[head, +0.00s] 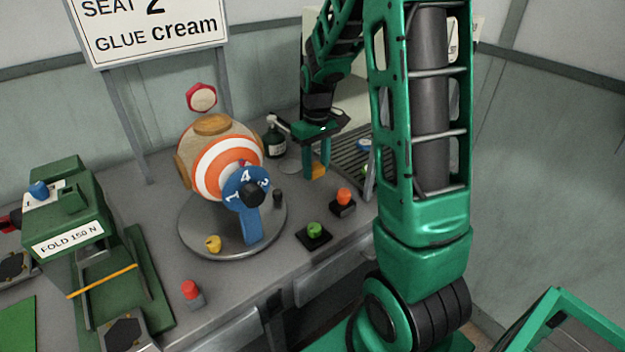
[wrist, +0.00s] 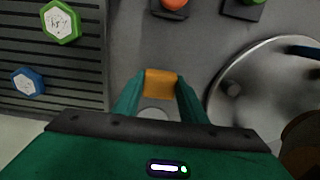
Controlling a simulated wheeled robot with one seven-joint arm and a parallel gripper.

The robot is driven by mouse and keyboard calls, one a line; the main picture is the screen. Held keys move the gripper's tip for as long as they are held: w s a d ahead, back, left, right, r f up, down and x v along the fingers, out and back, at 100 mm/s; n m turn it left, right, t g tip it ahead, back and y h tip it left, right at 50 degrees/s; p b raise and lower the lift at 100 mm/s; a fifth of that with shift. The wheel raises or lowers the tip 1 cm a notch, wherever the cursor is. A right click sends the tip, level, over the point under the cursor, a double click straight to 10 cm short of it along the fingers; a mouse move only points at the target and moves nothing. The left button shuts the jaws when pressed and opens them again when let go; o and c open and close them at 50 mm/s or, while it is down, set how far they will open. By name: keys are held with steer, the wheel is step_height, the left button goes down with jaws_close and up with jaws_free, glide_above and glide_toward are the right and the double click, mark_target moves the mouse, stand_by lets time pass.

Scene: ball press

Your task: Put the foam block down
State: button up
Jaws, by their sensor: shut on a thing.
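The orange-yellow foam block (head: 319,170) is between the two green fingers of my gripper (head: 316,173), over the grey bench to the right of the round turntable. In the wrist view the block (wrist: 160,83) fills the gap between the fingertips, and both fingers touch its sides. My gripper is shut on it and points down at the bench. I cannot tell whether the block's underside touches the bench. A pale round patch (wrist: 155,114) shows between the fingers, nearer the palm than the block.
A striped ball (head: 222,165) with a blue numbered lever sits on the turntable (head: 190,228). Red (head: 343,197) and green (head: 314,230) buttons stand near my gripper. A slatted rack (wrist: 60,68) holds green and blue hexagonal pieces. A green press (head: 65,220) is at left.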

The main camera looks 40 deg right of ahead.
mark_target(316, 178)
steer(key=shift+f, duration=2.25)
steer(key=o, duration=0.9)
steer(key=shift+o, duration=0.2)
step_height(316, 178, up, 12)
steer(key=shift+f, duration=0.15)
steer(key=shift+s+r, duration=0.15)
steer(key=shift+r, duration=0.05)
steer(key=s+a+m, duration=0.1)
steer(key=s+m, duration=0.2)
steer(key=s, duration=1.1)
steer(key=s+a+r+m, duration=0.1)
steer(key=s+a+m, duration=0.1)
steer(key=s, duration=1.2)
steer(key=shift+r+m, duration=0.3)
steer(key=shift+m, duration=0.6)
